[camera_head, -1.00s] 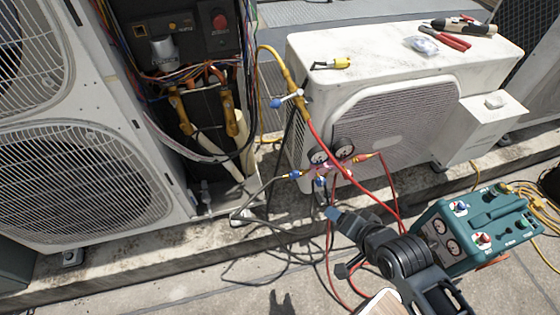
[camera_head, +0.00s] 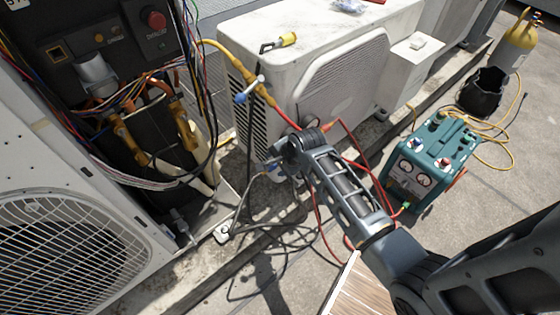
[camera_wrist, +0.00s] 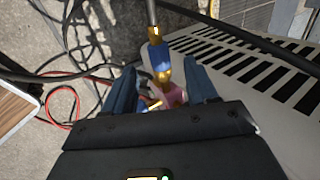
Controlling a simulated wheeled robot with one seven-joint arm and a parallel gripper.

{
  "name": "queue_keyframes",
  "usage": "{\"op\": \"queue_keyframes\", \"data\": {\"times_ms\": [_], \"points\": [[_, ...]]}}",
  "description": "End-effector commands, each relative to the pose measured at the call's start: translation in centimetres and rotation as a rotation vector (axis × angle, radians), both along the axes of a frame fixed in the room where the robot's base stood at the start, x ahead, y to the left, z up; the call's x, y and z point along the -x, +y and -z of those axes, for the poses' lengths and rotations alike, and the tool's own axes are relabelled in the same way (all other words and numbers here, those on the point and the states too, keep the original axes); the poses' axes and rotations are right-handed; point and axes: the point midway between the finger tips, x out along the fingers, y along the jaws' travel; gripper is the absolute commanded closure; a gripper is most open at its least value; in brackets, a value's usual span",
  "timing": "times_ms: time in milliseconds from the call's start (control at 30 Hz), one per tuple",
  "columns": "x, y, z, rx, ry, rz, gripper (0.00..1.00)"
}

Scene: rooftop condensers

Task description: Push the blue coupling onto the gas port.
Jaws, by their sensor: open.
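In the wrist view, the blue coupling (camera_wrist: 159,57) with brass ends sits on a hose at the upper middle, between my fingertips. My gripper (camera_wrist: 160,68) is open, with one blue finger on each side of it; I see no clear contact.
The white condenser (camera_head: 285,75) stands behind my arm. Dark and red hoses loop over the ledge and ground.

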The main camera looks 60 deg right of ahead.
Motion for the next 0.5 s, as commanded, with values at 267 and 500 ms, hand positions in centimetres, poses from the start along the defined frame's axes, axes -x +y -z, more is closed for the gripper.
{"op": "queue_keyframes", "data": {"times_ms": [267, 500], "points": [[-1.5, -0.4, 2.7, 0.0, 0.0, -0.001, 0.43], [-1.7, -0.5, 3.0, 0.002, -0.001, 0.0, 0.43]]}}
